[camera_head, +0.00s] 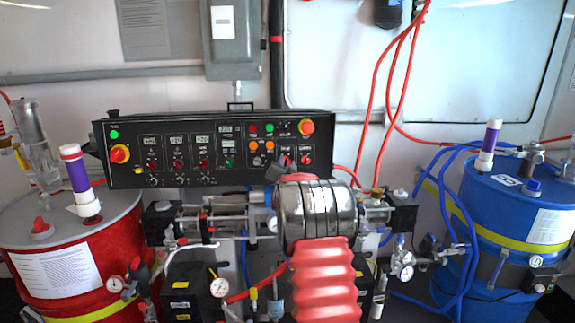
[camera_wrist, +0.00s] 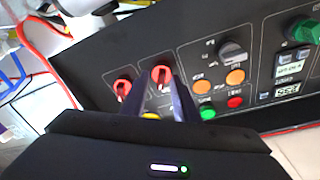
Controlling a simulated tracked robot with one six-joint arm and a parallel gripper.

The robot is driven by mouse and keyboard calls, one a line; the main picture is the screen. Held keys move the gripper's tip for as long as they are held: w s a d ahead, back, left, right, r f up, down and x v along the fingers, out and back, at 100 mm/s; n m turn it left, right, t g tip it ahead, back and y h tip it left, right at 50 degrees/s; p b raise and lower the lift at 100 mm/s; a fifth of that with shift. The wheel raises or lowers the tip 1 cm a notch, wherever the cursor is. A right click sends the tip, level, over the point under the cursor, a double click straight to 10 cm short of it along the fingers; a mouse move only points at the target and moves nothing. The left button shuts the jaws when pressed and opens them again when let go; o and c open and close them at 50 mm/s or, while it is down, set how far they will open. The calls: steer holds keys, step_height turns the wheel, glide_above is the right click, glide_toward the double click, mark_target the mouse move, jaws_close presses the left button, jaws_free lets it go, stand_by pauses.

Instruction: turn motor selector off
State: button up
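The black control panel (camera_head: 220,150) stands across the middle of the head view. In the wrist view it appears tilted, with two red rotary selectors side by side: a left one (camera_wrist: 122,88) and a right one (camera_wrist: 162,74). Their labels are too small to read, so I cannot tell which is the motor selector. My gripper (camera_wrist: 164,84) has its two dark fingers apart, pointing at the right red selector, with the tips close to either side of it. I cannot tell whether they touch it. My wrist hides the gripper in the head view.
Beside the selectors are a black knob (camera_wrist: 233,52), orange buttons (camera_wrist: 235,77), a green button (camera_wrist: 207,114) and a red button (camera_wrist: 235,102). A red drum (camera_head: 75,255) stands left and a blue drum (camera_head: 515,225) right. Pipes and hoses run below the panel.

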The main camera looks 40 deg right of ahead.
steer(key=shift+c, duration=0.4)
steer(key=c, duration=0.6)
steer(key=shift+d, duration=0.15)
steer(key=shift+f, duration=0.1)
steer(key=shift+n, duration=0.4)
steer(key=n+t+y, duration=0.1)
steer(key=n, duration=0.5)
steer(key=shift+f, duration=0.1)
steer(key=n+y, duration=0.1)
steer(key=n, duration=0.2)
steer(key=n+y, duration=0.1)
steer(key=n, duration=0.3)
steer(key=shift+f+t, duration=0.1)
steer(key=shift+t, duration=0.3)
steer(key=shift+n, duration=0.3)
